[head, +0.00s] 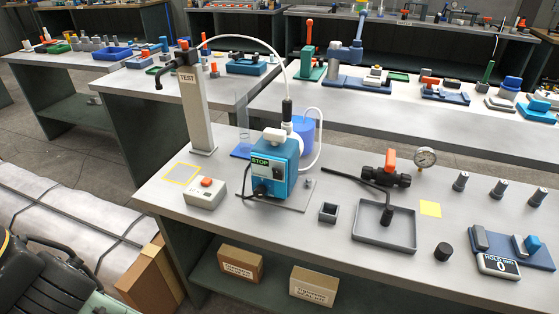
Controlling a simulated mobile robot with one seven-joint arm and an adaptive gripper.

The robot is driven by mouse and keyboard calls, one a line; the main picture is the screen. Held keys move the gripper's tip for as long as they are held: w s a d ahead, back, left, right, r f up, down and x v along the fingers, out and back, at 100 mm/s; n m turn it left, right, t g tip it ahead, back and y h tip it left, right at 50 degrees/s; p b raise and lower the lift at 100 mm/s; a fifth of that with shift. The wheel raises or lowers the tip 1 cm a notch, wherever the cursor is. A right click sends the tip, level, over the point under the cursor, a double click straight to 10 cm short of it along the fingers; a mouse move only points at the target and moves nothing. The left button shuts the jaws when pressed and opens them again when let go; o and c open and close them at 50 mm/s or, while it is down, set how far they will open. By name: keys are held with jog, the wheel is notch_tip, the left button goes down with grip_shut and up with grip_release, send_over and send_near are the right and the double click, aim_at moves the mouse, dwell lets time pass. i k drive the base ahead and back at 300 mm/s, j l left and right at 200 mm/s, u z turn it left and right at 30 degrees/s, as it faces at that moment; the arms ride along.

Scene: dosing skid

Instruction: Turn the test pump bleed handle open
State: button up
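The blue pump (276,165) with a green STOP label stands on a grey plate in the middle of the near bench. Two orange handles could be the bleed handle, and I cannot tell which is. One handle (390,160) stands up from a black valve body (384,177), whose thin black tube reaches down over a grey tray. The other handle (183,44) sits on a black spout fitting (178,61) atop the post labelled TEST (196,110). Whether either valve is open cannot be told. My gripper is not recognisable in this view.
A pressure gauge (425,158) stands close right of the black valve. The drip tray (384,232) lies below it. A control box (205,193) with an orange button is at the left. A white hose (257,40) arches from post to pump. The bench's front edge is mostly clear.

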aim_at(276, 136)
jog(key=j, duration=1.4)
jog(key=i+z, duration=0.05)
jog(key=i, duration=0.05)
